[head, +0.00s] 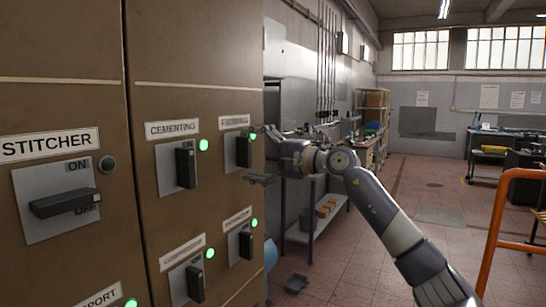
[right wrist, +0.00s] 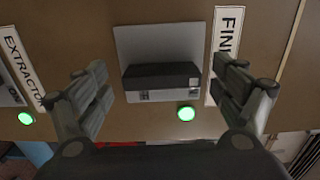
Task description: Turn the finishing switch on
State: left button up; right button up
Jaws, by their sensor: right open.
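The finishing switch (head: 243,150) has a dark handle standing upright on a grey plate, on the brown cabinet (head: 60,50). It also shows in the right wrist view (right wrist: 160,78), turned sideways, beside a label (right wrist: 228,50) that reads "FIN". Its lamp (right wrist: 187,114) glows green. My right gripper (head: 256,156) is open in front of the switch. In the right wrist view its fingers (right wrist: 165,95) are spread to both sides of the handle, apart from it and holding nothing. My left gripper is not in view.
The cementing switch (head: 186,165) and the extractor switch (head: 246,243) are close by, with upright handles and green lamps. The stitcher switch (head: 65,203) lies horizontal beside a dark lamp (head: 107,164). An orange rail (head: 494,230) stands at the right.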

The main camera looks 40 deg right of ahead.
jog(key=v, duration=1)
dwell(0.6)
